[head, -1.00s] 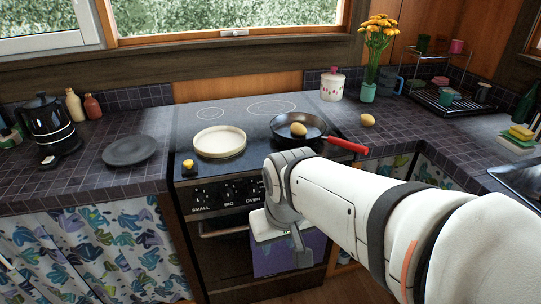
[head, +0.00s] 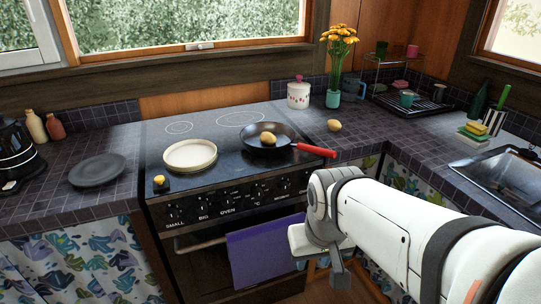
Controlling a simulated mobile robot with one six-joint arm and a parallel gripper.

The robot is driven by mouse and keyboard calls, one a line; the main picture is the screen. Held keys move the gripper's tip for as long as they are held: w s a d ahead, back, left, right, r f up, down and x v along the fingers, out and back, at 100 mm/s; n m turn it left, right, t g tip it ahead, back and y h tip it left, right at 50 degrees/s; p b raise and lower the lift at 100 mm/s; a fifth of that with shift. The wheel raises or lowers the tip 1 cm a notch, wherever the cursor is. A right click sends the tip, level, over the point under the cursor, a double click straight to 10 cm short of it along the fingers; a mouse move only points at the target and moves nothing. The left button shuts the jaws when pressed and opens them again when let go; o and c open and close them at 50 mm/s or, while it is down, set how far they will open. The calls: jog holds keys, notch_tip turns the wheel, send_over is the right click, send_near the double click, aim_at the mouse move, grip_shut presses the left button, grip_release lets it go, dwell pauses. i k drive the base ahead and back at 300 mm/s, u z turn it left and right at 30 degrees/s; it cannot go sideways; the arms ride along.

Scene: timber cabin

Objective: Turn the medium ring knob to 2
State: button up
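The stove (head: 215,160) has a black front panel (head: 190,212) with a row of black knobs. Labels SMALL, BIG and OVEN can be read under the left knobs. Further right is a knob (head: 284,187) with a label too small to read surely; it may be the medium ring knob. The dial numbers are too small to read. My gripper (head: 340,280) hangs in front of the stove's right side, below and right of the panel, apart from the knobs. Its fingers are seen edge-on, so their opening cannot be told.
A cream dish (head: 190,155) and a black pan (head: 262,135) with a red handle (head: 316,150) stand on the hob. The handle juts over the right counter. A purple towel (head: 262,252) hangs on the oven front. A yellow object (head: 159,181) sits at the hob's front left.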

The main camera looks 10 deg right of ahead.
aim_at(283, 187)
jog(key=z, duration=0.05)
jog(key=i, duration=1)
jog(key=z, duration=0.7)
jog(key=k, duration=1.6)
jog(key=u, duration=0.95)
jog(key=i, duration=1)
